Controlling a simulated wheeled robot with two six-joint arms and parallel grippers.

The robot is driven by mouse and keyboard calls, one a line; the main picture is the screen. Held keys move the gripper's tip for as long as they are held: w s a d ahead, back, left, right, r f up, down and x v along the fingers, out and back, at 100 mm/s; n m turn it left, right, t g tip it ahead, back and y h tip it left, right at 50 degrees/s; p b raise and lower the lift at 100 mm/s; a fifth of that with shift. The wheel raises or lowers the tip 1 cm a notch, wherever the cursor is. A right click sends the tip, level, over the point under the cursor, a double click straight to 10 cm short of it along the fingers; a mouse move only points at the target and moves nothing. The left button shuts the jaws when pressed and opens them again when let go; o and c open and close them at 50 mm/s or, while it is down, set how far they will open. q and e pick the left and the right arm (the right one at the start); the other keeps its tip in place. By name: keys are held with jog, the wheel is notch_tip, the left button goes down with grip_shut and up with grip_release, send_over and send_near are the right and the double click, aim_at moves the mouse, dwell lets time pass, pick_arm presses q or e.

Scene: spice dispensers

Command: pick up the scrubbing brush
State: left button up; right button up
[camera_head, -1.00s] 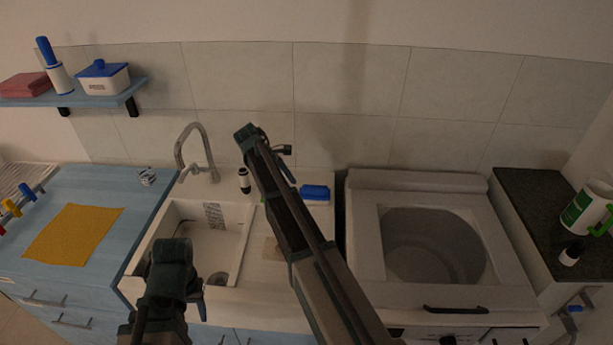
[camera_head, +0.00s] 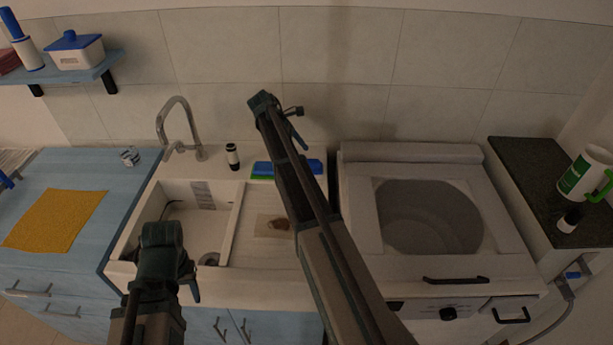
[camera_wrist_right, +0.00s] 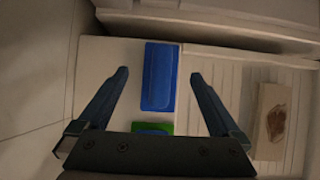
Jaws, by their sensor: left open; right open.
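A blue, brush-like block lies behind the sink, partly hidden by my right arm in the head view (camera_head: 262,167). In the right wrist view the blue block (camera_wrist_right: 160,77) is between and beyond the fingertips, apart from them. I take it for the scrubbing brush; its bristles cannot be made out. A green piece (camera_wrist_right: 152,128) shows close beside it. My right gripper (camera_wrist_right: 160,78) is open and empty; in the head view it is (camera_head: 284,112) up near the back wall tiles. My left gripper (camera_head: 184,278) is open over the front of the sink.
A white sink (camera_head: 180,226) with a faucet (camera_head: 185,122) stands left of the blue block. A black-and-white bottle (camera_head: 232,156) is close by. A pale board with a brown patch (camera_head: 273,226) lies on the drainer. An open-topped washer (camera_head: 430,217) is to the right.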

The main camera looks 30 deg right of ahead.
jog(key=shift+x, duration=0.8)
pick_arm(q)
jog(key=shift+f, duration=0.7)
pick_arm(e)
jog(key=shift+f, duration=0.1)
jog(key=b+x, duration=0.4)
jog(key=shift+a+f+b, duration=0.2)
jog(key=shift+f+b, duration=0.2)
jog(key=shift+f, duration=0.05)
jog(key=shift+s+d+f, duration=0.15)
jog(key=shift+d+f, duration=0.05)
jog(key=shift+f, duration=0.05)
pick_arm(q)
notch_tip(320, 180, down, 5)
jog(key=shift+r, duration=0.2)
pick_arm(e)
jog(key=shift+r, duration=0.1)
jog(key=c, duration=1.5)
